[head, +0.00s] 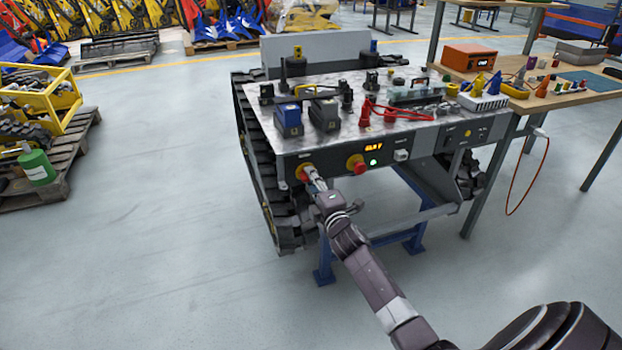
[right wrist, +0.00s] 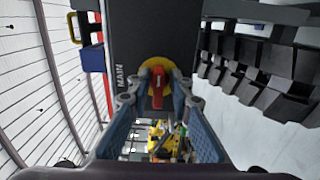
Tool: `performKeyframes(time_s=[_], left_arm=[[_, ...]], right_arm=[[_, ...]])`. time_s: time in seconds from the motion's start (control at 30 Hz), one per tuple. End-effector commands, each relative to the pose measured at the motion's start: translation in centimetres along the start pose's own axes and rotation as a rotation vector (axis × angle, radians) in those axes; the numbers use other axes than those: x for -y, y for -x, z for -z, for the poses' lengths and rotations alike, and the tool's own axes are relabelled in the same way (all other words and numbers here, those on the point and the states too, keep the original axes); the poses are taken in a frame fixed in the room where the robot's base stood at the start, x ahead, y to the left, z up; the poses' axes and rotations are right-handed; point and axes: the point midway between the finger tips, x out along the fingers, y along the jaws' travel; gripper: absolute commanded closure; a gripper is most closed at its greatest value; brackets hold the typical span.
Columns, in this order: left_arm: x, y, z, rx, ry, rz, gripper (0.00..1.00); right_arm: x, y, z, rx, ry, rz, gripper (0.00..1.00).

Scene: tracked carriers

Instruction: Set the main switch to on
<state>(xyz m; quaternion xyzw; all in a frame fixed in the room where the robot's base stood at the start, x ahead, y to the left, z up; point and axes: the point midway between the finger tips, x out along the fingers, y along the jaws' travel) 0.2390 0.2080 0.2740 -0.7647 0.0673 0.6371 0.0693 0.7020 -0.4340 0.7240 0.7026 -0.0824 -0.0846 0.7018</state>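The main switch is a red handle on a yellow disc (right wrist: 157,85), beside the label MAIN in the right wrist view. The handle lies roughly in line with the lettering. In the head view the switch (head: 301,173) is at the left end of the carrier's front panel, partly hidden by my right gripper (head: 316,182). My left gripper is not in view.
A second red knob on yellow (head: 357,164) sits right of the switch, near a lit display (head: 373,148) and a green lamp (head: 373,162). Batteries (head: 289,120) and red cables (head: 400,114) are on top. A workbench (head: 545,98) adjoins at right.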

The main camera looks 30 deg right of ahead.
Motion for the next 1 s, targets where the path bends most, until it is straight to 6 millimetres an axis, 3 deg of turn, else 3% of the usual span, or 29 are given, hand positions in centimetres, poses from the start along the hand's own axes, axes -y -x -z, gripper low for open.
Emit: performKeyframes(time_s=[0.3,0.47,0.8,1.0], left_arm=[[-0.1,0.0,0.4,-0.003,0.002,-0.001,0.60],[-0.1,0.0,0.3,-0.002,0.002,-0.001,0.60],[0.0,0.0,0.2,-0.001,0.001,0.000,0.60],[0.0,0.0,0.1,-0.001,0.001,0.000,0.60]], right_arm=[[-0.1,0.0,0.0,-0.001,0.001,-0.002,0.74],[-0.1,1.2,0.0,-0.001,0.001,-0.002,0.74],[0.0,7.9,0.0,-0.001,0.002,0.000,0.74],[0.0,10.9,0.0,0.000,-0.001,0.000,0.74]])
